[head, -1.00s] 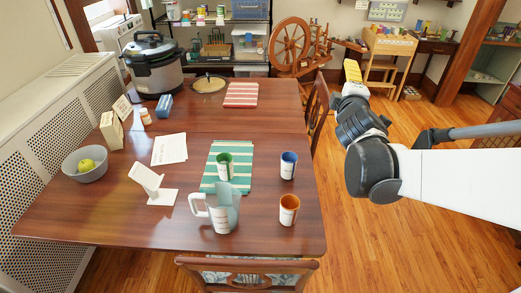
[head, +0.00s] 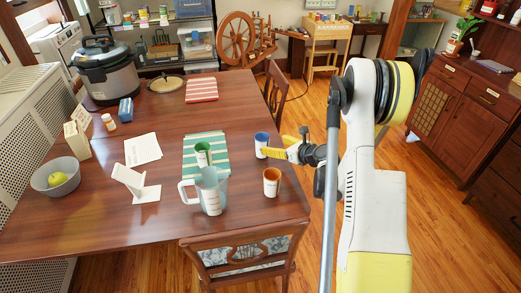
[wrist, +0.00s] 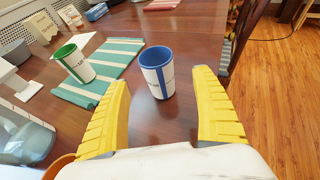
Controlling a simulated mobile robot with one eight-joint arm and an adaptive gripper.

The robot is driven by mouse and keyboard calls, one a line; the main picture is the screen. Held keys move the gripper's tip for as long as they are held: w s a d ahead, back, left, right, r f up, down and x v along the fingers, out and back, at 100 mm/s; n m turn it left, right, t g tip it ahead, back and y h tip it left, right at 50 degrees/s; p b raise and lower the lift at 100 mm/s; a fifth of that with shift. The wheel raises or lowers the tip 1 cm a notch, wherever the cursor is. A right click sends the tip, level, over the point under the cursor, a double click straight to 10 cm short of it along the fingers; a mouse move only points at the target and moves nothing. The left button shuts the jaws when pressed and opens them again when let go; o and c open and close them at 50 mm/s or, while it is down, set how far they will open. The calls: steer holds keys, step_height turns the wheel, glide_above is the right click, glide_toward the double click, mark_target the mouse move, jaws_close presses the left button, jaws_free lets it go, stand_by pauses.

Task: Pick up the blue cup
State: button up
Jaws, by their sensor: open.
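The blue cup (head: 262,145) is white outside with a blue rim and inside, and stands upright on the wooden table near its right edge. In the wrist view the blue cup (wrist: 157,72) is ahead of my gripper, between the lines of the two yellow fingers and near their tips. My gripper (head: 272,152) is beside the cup at the table's right edge. In the wrist view my gripper (wrist: 160,88) is open, with nothing held. I cannot tell whether a finger touches the cup.
An orange cup (head: 271,182) stands in front of the blue cup. A chair (head: 245,255) is at the front edge. Table right behind the cup is clear.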

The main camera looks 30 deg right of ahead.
mark_target(266, 143)
steer(key=x, duration=0.3)
steer(key=shift+s+b, duration=0.1)
steer(key=shift+b, duration=0.2)
steer(key=b+x, duration=0.2)
steer(key=x, duration=0.3)
steer(key=shift+a, duration=0.25)
steer(key=shift+r, duration=0.1)
steer(key=shift+c, duration=0.5)
steer(key=c, duration=1.3)
